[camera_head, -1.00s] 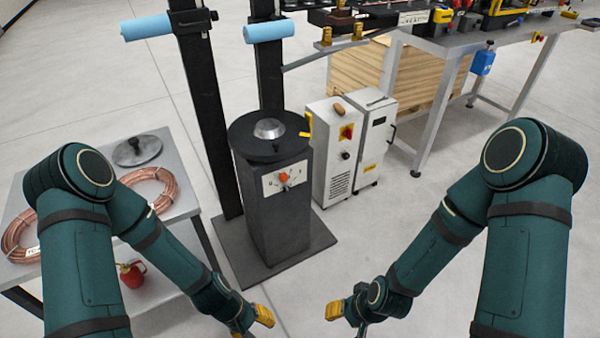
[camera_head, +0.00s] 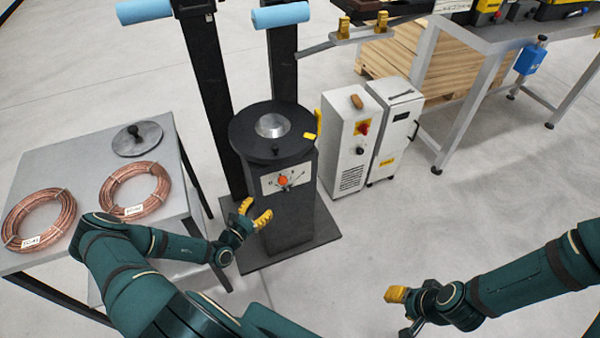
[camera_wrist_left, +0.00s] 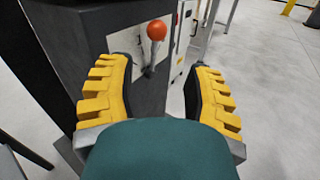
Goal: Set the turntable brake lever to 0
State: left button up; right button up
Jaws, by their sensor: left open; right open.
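The turntable (camera_head: 272,125) is a round dark disc on a dark pedestal (camera_head: 290,215). On the pedestal's front is a pale dial plate (camera_head: 270,187) with a brake lever that ends in an orange-red knob (camera_head: 283,181). The left wrist view shows the knob (camera_wrist_left: 157,30) on its grey stem above and between my finger pads, apart from them. My left gripper (camera_head: 254,213) is open and empty, just below and left of the plate. My right gripper (camera_head: 400,312) is open over the floor at lower right. The plate's markings are too small to read surely.
A grey table (camera_head: 95,165) at left holds two copper coils (camera_head: 40,220) and a dark lidded disc (camera_head: 138,138). White cabinets (camera_head: 350,145) stand close to the pedestal's right. A workbench (camera_head: 500,35) is at upper right.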

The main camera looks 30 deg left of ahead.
aim_at(282, 180)
pick_arm(q)
jog(key=w, duration=0.4)
jog(key=w+b, duration=0.1)
jog(key=w, duration=0.4)
jog(key=w+d+b, duration=0.1)
jog(key=w, duration=0.3)
jog(key=shift+w, duration=0.3)
grip_shut()
